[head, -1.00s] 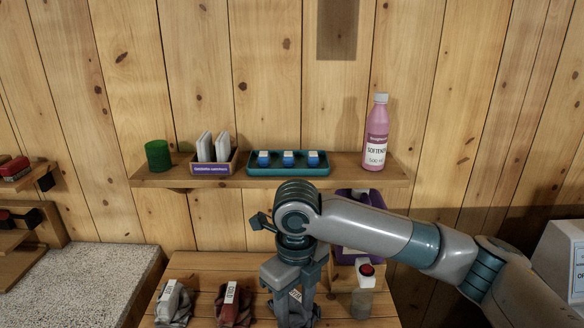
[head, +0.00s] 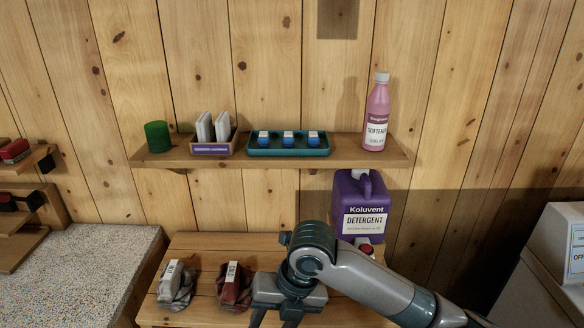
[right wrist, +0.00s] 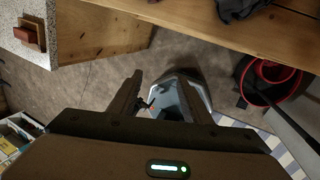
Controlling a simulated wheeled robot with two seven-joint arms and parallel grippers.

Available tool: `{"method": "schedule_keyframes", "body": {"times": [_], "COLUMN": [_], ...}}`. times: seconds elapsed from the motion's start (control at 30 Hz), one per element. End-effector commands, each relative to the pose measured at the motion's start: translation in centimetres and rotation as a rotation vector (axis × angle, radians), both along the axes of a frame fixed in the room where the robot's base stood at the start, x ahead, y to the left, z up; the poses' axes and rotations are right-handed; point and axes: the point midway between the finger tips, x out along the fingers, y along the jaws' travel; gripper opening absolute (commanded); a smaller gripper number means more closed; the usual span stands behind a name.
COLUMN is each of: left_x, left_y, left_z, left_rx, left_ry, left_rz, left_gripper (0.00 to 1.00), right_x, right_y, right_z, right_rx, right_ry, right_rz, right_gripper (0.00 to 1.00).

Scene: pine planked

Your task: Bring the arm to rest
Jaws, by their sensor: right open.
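My right arm comes in from the lower right of the head view. Its gripper (head: 285,318) points down in front of the wooden bench (head: 205,250), and its fingertips are cut off by the lower picture edge. In the right wrist view the two fingers of the right gripper (right wrist: 165,90) stand apart with nothing between them. They hang over the floor, beside the bench edge (right wrist: 240,30). My left gripper shows in neither view.
A grey bundle (head: 175,287) and a red bundle (head: 234,287) lie on the bench. A purple detergent jug (head: 360,200) stands behind. The shelf (head: 160,168) above holds a pink softener bottle (head: 377,115), a teal tray (head: 262,152) and a green cup (head: 158,137). A speckled counter (head: 80,265) is left.

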Motion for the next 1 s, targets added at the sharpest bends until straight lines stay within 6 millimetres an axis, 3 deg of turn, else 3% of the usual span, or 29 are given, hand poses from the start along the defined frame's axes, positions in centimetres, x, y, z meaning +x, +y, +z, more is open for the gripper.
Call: {"method": "schedule_keyframes", "body": {"times": [0.23,0.47,0.77,1.0], "left_x": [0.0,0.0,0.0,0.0], "left_y": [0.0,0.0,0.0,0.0], "left_z": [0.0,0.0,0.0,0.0], "left_rx": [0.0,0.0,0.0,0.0], "left_ry": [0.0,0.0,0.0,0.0], "left_rz": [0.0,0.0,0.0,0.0], "left_gripper": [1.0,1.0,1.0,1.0], "right_x": [-2.3,-3.9,-6.6,-10.4], "right_y": [0.7,-0.7,-5.5,-11.7], "right_z": [-3.5,-6.5,-11.1,-15.1], "right_rx": [0.159,0.273,0.365,0.404], "right_ry": [0.141,0.292,0.482,0.585], "right_rz": [-0.444,-0.889,-1.51,-2.031], "right_gripper": [0.44,0.44,0.44,0.44]}}
